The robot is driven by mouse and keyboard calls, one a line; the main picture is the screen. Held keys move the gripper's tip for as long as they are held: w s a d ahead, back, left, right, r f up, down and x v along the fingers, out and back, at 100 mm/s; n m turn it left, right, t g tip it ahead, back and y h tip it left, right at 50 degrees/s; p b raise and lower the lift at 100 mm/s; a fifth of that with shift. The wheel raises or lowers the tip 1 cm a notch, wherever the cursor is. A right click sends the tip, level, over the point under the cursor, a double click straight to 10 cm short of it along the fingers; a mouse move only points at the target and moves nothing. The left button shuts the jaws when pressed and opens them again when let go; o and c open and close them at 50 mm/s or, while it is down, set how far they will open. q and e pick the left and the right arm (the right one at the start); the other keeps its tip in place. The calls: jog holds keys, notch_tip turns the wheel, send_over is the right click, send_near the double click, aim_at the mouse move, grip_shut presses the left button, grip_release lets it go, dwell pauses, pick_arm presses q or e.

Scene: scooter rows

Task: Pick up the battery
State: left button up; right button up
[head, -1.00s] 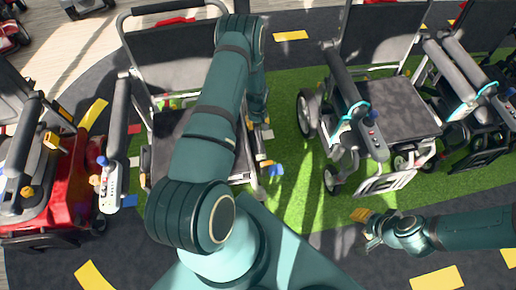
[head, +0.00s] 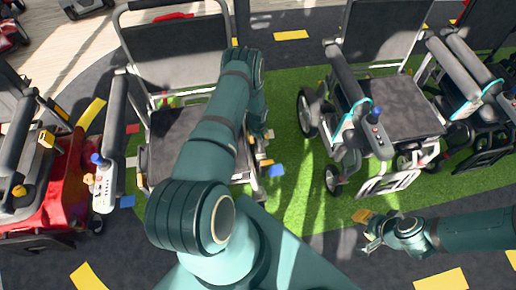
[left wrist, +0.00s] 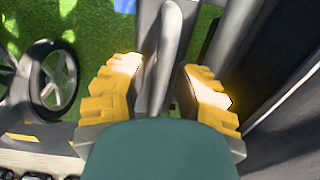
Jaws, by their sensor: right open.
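I cannot make out the battery for certain in either view. My left gripper (head: 263,146) reaches down at the right side of the middle wheelchair-like scooter (head: 180,40), beside its seat. In the left wrist view its yellow fingertips (left wrist: 163,95) are apart, with a grey curved bar (left wrist: 172,45) running between and beyond them. I cannot tell whether they touch it. My right gripper (head: 372,232) is open and empty over the dark floor at lower right. My left arm hides part of the middle scooter's seat.
Another scooter (head: 395,105) with a grey seat stands to the right, with a strip of green turf (head: 295,185) between. A red scooter (head: 60,195) stands at left. A blue patch (head: 276,170) lies near my left gripper.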

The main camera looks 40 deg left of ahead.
pick_arm(q)
jog(key=shift+o, duration=0.4)
grip_shut()
jog(key=shift+w+r, duration=0.1)
jog(key=shift+r, duration=0.1)
